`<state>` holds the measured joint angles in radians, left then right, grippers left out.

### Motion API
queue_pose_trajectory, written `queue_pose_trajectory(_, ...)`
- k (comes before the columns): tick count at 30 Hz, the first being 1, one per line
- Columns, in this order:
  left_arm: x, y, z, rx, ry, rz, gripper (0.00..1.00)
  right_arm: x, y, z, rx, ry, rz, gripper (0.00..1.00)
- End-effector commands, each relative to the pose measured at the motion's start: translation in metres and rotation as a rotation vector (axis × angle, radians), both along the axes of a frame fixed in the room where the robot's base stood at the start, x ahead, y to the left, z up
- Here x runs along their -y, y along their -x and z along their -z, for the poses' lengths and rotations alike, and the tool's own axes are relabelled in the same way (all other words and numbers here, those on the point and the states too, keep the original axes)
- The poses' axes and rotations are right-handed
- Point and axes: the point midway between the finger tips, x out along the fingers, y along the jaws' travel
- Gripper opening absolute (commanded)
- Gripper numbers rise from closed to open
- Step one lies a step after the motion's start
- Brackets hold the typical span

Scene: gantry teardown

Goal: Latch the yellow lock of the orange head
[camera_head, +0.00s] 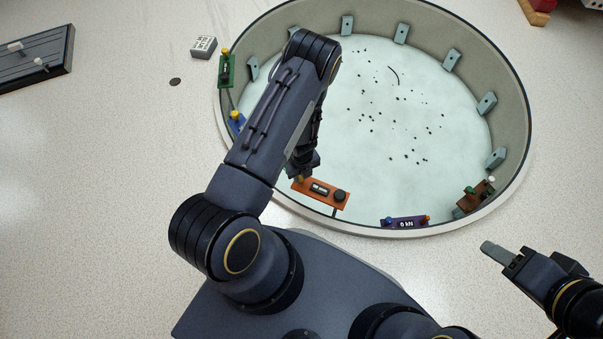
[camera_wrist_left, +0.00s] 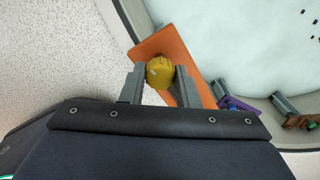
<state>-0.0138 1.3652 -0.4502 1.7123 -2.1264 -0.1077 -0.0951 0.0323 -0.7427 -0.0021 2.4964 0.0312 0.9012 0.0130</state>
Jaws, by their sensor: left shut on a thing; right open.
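The orange head (camera_head: 322,193) is a flat orange block at the near rim of the round basin, with a dark label and a dark round knob. It also shows in the left wrist view (camera_wrist_left: 168,45), seen from above. Its yellow lock (camera_wrist_left: 160,73) is a round yellow knob between the two grey fingers of my left gripper (camera_wrist_left: 160,84), which is shut on it. In the head view my left arm hides most of this gripper (camera_head: 302,174) and the lock. My right gripper (camera_head: 498,252) is open and empty, outside the basin at the lower right.
The round basin (camera_head: 522,125) has a pale floor with dark specks and several grey brackets on its wall. Green (camera_head: 227,72), blue (camera_head: 237,119), purple (camera_head: 405,222) and brown (camera_head: 474,196) heads sit along its rim. A dark tray (camera_head: 38,58) and a small white block (camera_head: 203,46) lie left.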

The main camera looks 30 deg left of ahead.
Motion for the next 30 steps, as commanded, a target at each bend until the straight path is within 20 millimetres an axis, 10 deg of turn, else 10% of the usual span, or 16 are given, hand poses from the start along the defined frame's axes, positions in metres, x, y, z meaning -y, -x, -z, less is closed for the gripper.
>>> queue_pose_trajectory(15,-0.0006,-0.0005,-0.0005,0.001,-0.002,0.148,0.05,0.0,0.0,-0.0027,0.0,0.0,0.0,0.46)
queue_pose_trajectory(16,-0.0006,-0.0005,-0.0005,0.001,-0.002,0.148,0.32,0.0,0.0,-0.0027,0.0,0.0,0.0,0.46)
queue_pose_trajectory(20,-0.0004,-0.0004,-0.0004,0.001,-0.002,0.147,0.49,0.0,0.0,-0.0026,0.0,0.0,0.0,0.46)
queue_pose_trajectory(30,-0.0002,-0.0004,-0.0051,0.001,-0.001,0.146,0.5,-0.0001,0.0001,-0.0054,0.0,0.0,0.0,0.46)
